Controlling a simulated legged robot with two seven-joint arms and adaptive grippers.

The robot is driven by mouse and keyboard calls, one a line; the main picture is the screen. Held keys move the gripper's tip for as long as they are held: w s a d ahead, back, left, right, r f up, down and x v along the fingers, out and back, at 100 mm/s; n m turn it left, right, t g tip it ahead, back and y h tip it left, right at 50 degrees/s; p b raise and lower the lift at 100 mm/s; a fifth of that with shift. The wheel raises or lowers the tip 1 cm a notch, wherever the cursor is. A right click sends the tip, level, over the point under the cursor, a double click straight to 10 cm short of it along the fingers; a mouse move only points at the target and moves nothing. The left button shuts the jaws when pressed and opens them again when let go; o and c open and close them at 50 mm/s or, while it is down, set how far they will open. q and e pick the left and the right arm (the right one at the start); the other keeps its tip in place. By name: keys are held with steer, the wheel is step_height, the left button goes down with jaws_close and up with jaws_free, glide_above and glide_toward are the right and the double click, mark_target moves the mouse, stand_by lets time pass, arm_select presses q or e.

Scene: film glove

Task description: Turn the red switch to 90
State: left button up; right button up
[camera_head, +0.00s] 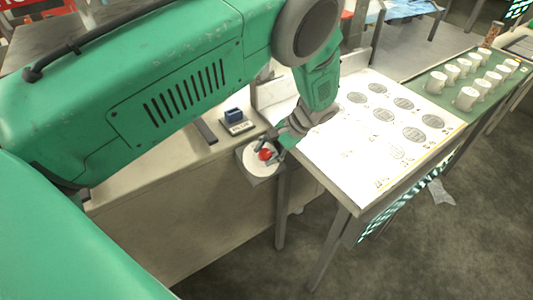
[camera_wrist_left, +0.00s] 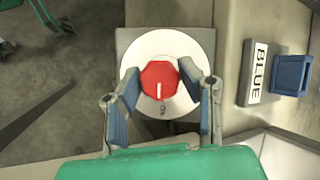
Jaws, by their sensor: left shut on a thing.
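The red switch (camera_head: 265,155) is a knob on a round white dial with a grey square base, at the end of the pale counter. In the left wrist view, the red knob (camera_wrist_left: 160,80) carries a short white line that runs roughly up and down the picture, with a small grey mark just below it on the dial (camera_wrist_left: 185,50). My left gripper (camera_head: 268,149) is at the dial, its two blue-padded fingers (camera_wrist_left: 170,88) shut on the knob from either side. My right gripper does not show in the head view.
Several white mugs (camera_head: 466,98) stand on a green surface further back. Open floor lies in front.

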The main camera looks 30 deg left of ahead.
arm_select(q)
steer(key=shift+w+r, duration=0.1)
steer(key=shift+w, duration=0.1)
steer(key=o, duration=1.1)
steer(key=shift+d, duration=0.1)
steer(key=v, duration=1.2)
steer(key=shift+d, duration=0.1)
